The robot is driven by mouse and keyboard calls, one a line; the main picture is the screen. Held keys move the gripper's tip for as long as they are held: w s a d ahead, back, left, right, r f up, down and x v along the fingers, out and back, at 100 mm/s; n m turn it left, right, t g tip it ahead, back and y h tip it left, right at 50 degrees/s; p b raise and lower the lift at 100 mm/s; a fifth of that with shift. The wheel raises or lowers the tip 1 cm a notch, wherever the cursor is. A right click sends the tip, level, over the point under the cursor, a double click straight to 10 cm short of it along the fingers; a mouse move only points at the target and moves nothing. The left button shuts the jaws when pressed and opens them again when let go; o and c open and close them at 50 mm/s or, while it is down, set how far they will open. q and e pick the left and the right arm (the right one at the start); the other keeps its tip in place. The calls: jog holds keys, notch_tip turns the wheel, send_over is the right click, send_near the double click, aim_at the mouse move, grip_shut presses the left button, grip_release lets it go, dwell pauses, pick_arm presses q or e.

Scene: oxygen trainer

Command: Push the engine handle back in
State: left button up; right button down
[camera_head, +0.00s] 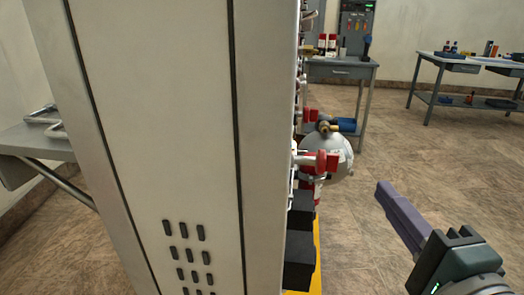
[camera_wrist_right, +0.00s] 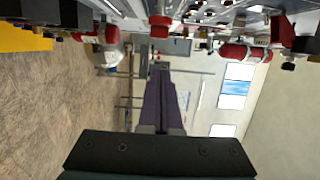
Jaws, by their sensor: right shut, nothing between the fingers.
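The oxygen trainer (camera_head: 185,120) is a tall pale cabinet seen from its side in the head view. Red valve parts (camera_head: 328,162) and a white round tank (camera_head: 340,150) stick out from its front face at the right edge. I cannot tell which part is the engine handle; the front face is mostly hidden from the head. My right gripper (camera_head: 384,192) is shut and empty, in free air to the right of the trainer. In the right wrist view its purple fingers (camera_wrist_right: 163,78) lie together, below the trainer's fittings (camera_wrist_right: 215,15) and touching none. My left gripper is not in view.
A grey table (camera_head: 340,68) with bottles stands behind the trainer, and a workbench (camera_head: 465,68) stands at the far right. A grey shelf (camera_head: 35,140) is at the left. The tiled floor (camera_head: 390,150) between the trainer and the workbench is clear.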

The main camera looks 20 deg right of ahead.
aim_at(318, 165)
jog(key=shift+w+a, duration=0.3)
jog(key=shift+w, duration=0.9)
jog(key=shift+w+a, duration=0.3)
jog(key=shift+w, duration=0.85)
jog(key=shift+w+a, duration=0.3)
jog(key=shift+w, duration=0.9)
jog(key=shift+w+a, duration=0.3)
jog(key=shift+a, duration=0.2)
jog(key=shift+w+a, duration=0.25)
jog(key=shift+a, duration=0.25)
jog(key=shift+w+a, duration=0.2)
jog(key=shift+a, duration=0.05)
